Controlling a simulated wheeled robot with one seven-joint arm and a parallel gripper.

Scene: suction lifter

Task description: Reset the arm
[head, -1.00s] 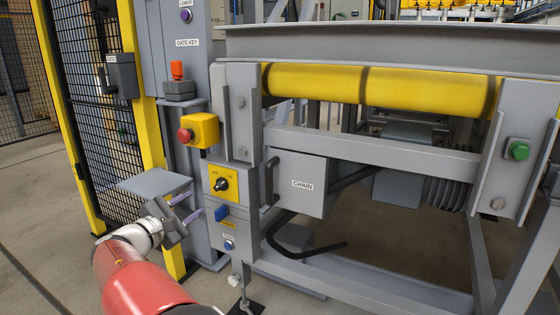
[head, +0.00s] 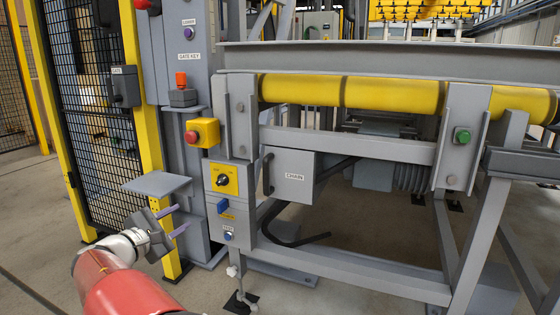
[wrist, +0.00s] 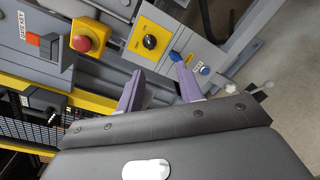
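My red and white arm reaches in from the bottom left of the head view. My gripper (head: 176,220) has two purple fingers, which stand apart with nothing between them. It hangs in free air below the small grey shelf and left of the switch box. In the wrist view my gripper (wrist: 158,88) is open, and its fingers point toward the yellow plate with the black rotary knob (wrist: 150,42). The right fingertip overlaps the blue switch (wrist: 178,54) in that view; whether it touches cannot be told.
A grey shelf (head: 157,184) juts out just above my gripper. A red emergency button (head: 193,137) on a yellow box, an orange gate key (head: 181,79) and the mesh fence (head: 90,110) stand nearby. The conveyor frame (head: 345,145) is to the right. Floor is open at bottom left.

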